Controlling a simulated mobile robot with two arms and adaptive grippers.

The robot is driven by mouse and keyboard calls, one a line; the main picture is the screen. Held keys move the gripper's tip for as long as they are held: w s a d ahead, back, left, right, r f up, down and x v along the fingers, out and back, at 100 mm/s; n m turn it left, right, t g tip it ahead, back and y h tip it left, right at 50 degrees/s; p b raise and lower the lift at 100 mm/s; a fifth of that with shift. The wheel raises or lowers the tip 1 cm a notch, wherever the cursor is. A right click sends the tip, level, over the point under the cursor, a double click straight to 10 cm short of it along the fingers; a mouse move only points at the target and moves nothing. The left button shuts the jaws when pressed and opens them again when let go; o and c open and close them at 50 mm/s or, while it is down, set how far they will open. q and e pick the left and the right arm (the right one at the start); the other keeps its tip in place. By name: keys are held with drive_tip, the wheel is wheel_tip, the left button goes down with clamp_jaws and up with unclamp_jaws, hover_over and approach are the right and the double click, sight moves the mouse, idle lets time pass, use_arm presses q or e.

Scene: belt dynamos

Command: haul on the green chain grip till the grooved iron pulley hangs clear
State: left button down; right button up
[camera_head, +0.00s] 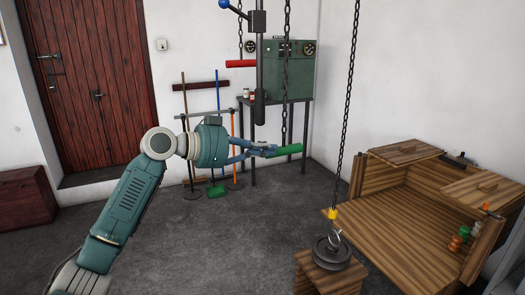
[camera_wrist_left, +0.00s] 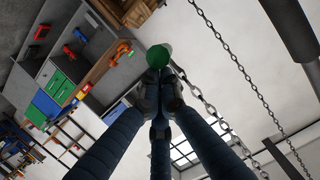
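The green chain grip (camera_head: 289,149) is a short green bar at the lower end of a hanging chain. My left gripper (camera_head: 268,151) has its fingers closed around the near end of it. In the left wrist view the fingers converge on the round green end of the grip (camera_wrist_left: 158,57). The grooved iron pulley (camera_head: 331,253), dark grey, is at the top of a wooden block (camera_head: 312,278). It appears to rest there; no gap shows. A hook with a yellow top (camera_head: 332,214) joins it to a straight load chain (camera_head: 347,100). My right gripper is not in view.
A wooden bench with raised sides (camera_head: 395,222) stands right of the pulley. A green cabinet on a table (camera_head: 288,72) and brooms stand behind. The floor at centre is clear.

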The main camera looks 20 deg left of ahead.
use_arm(q)
drive_tip(key=b+v, duration=0.4)
drive_tip(key=v, duration=0.6)
drive_tip(key=shift+s+d+r, duration=0.2)
drive_tip(key=shift+d+r, duration=0.1)
drive_tip(key=shift+r, duration=0.05)
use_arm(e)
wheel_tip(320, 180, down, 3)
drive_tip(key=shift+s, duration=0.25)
use_arm(q)
drive_tip(key=shift+w+r, duration=0.1)
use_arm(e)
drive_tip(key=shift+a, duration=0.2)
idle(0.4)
